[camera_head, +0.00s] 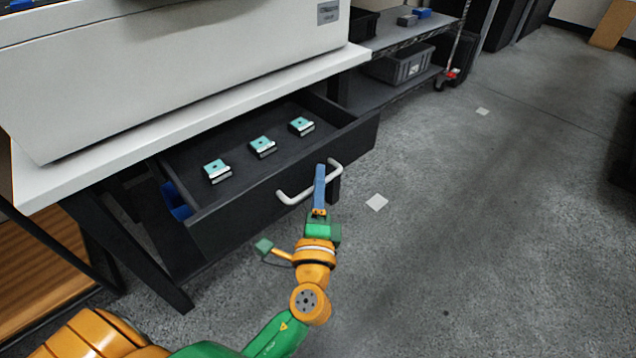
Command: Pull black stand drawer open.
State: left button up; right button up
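The black drawer (250,212) under the white-topped stand is pulled well out, and its inside shows from above. Three small teal-and-grey blocks (263,147) lie in a row on its floor. A pale bar handle (292,198) runs along the drawer's front. My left gripper (320,178) is at the handle, right of its middle. A blue finger lies across the bar and reaches past it toward the drawer front. My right gripper is out of view.
A large pale machine (190,70) stands on the white top (330,62). A shelf rack with a grey bin (400,66) stands behind, at the upper right. A blue bin (176,200) shows beside the drawer's left side.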

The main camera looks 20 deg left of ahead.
pick_arm(q)
jog(key=shift+s+f, duration=0.1)
jog(key=shift+s, duration=0.1)
jog(key=b+v, duration=0.1)
jog(key=v, duration=0.5)
jog(key=shift+s+d, duration=0.2)
jog(key=shift+s, duration=0.1)
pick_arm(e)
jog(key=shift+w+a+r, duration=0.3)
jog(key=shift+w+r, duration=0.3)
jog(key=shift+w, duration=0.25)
